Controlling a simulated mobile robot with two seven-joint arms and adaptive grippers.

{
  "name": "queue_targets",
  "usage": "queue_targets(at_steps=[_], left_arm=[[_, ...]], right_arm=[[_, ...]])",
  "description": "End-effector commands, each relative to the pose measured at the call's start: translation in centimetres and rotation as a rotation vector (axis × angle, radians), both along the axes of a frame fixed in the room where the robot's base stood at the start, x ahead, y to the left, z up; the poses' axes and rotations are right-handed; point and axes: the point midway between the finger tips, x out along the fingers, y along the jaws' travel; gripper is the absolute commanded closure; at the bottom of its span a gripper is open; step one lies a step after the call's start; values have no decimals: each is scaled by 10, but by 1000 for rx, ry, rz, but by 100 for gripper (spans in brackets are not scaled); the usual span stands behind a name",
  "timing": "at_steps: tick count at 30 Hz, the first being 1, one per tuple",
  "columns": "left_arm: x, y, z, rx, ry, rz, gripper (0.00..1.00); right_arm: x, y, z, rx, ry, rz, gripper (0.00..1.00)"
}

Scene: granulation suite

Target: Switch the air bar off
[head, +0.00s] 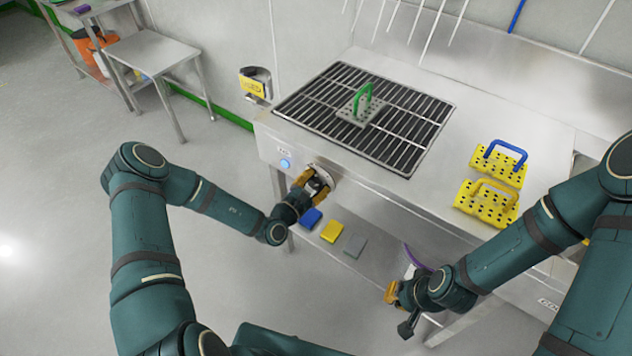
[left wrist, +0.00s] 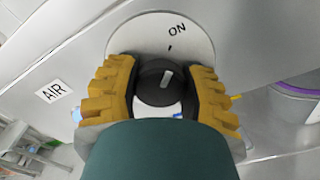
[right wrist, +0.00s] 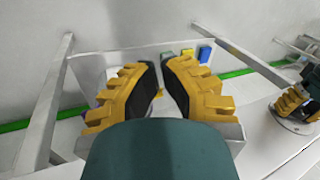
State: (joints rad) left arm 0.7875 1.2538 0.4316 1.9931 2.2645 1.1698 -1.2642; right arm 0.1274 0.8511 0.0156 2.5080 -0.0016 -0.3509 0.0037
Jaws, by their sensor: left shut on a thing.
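The round black knob (left wrist: 158,82) sits on a pale disc (left wrist: 190,38) marked ON, on the front panel of the steel bench. The white line on the knob points up and slightly right, roughly toward the tick below ON. My left gripper (head: 318,184) has its yellow fingers closed on both sides of the knob; it also shows in the left wrist view (left wrist: 165,85). An AIR label (left wrist: 54,91) is left of the disc. A blue lamp (head: 285,163) is on the panel nearby. My right gripper (right wrist: 160,75) is partly open and empty, below the bench's front edge.
The bench top has a dark slotted grille (head: 320,105) with a green-handled perforated plate (head: 360,108) on it. Two yellow perforated blocks (head: 498,165) (head: 486,203) stand at right. Blue, yellow and grey pads (head: 332,231) lie on the lower shelf. A purple-rimmed object (head: 415,258) is near my right gripper.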

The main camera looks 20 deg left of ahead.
Motion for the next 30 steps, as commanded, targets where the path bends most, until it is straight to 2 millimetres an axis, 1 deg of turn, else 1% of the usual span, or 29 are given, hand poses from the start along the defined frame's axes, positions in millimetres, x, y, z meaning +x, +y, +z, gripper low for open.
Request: queue_targets(at_steps=[5,11,21,30], left_arm=[[0,0,1,-50,21,0,93],[0,0,2,-172,66,1,93],[-1,0,2,-469,173,1,93],[-1,0,1,-738,271,3,93]], right_arm=[[-1,0,8,0,3,1,100],[-3,0,24,1,8,1,100],[6,-1,52,-3,-13,-15,100],[12,-2,68,-6,-27,-26,100]])
